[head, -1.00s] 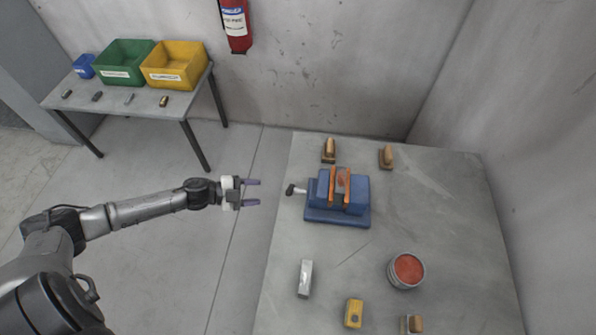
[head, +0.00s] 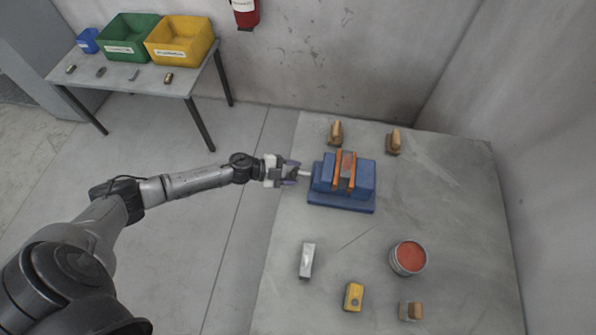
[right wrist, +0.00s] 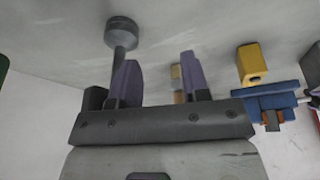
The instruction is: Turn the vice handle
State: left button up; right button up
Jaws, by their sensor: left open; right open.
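The blue vice (head: 365,178) with orange jaws sits on the grey table in the head view. Its handle (head: 305,174) sticks out from the left side. My left gripper (head: 294,173) is at the handle's outer end, with its purple fingers open to either side of the dark knob. I cannot tell whether they touch it. My right gripper is not in the head view. The vice also shows at the right of that view (right wrist: 268,103).
Around the vice lie two wooden-handled brushes (head: 335,133) (head: 394,142), a silver block (head: 307,261), a yellow block (head: 353,297), a brown-topped block (head: 411,311) and a can with red contents (head: 408,257). A side table (head: 135,80) holds bins. Walls stand behind and right.

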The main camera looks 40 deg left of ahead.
pick_arm(q)
jog(key=shift+x, duration=0.95)
jog(key=c, duration=0.9)
jog(key=shift+m, duration=0.5)
jog(key=shift+t, duration=0.3)
jog(key=o, duration=0.9)
jog(key=v, duration=1.4)
jog(key=shift+b, duration=0.45)
